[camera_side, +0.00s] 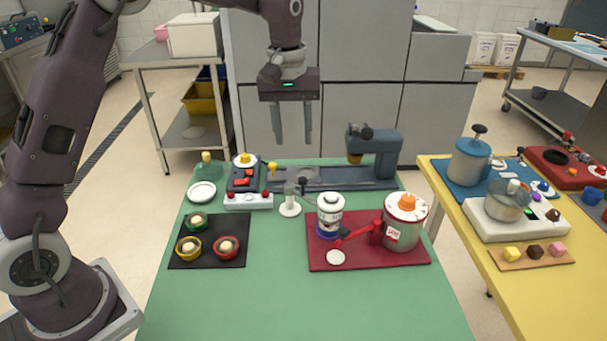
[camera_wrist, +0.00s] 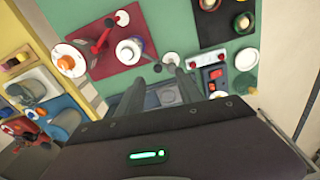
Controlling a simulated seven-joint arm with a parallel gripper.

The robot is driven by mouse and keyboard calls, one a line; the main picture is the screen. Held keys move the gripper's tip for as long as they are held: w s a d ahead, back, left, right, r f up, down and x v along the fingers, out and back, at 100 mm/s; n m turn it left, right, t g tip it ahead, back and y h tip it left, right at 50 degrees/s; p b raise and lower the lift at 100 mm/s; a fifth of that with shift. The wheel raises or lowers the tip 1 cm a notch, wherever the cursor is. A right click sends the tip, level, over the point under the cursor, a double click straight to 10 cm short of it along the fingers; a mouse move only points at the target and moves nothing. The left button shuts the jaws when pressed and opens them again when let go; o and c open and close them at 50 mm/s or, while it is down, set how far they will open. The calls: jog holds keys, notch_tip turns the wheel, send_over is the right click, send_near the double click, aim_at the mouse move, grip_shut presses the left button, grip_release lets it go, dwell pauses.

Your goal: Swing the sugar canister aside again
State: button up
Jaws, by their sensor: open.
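A large pale grey canister (camera_side: 402,232) with an orange knob and a small label stands on the right of a red mat (camera_side: 318,262). A smaller white canister (camera_side: 329,217) with a blue band stands upright at the mat's back left. I cannot read which one is marked sugar. In the wrist view the large canister (camera_wrist: 69,60) and the white canister (camera_wrist: 130,51) show from above. My gripper (camera_side: 293,138) is open and empty, high above the back of the green table; its fingers (camera_wrist: 162,78) point down.
A grey machine (camera_side: 375,155) stands at the table's back right, below and beside my gripper. A small white stand (camera_side: 290,208) is left of the mat. A black tray (camera_side: 210,259) with several bowls lies at left. The front of the green table (camera_side: 300,305) is clear.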

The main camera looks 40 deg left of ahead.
jog(key=n, duration=0.1)
send_over(303, 179)
jog(key=shift+g, duration=0.4)
notch_tip(303, 179, down, 5)
jog(key=shift+s+f, duration=0.1)
jog(key=shift+f, duration=0.05)
notch_tip(303, 179, down, 8)
jog(key=shift+r, duration=0.2)
jog(key=shift+c, duration=0.2)
grip_shut()
jog(key=shift+r, duration=0.1)
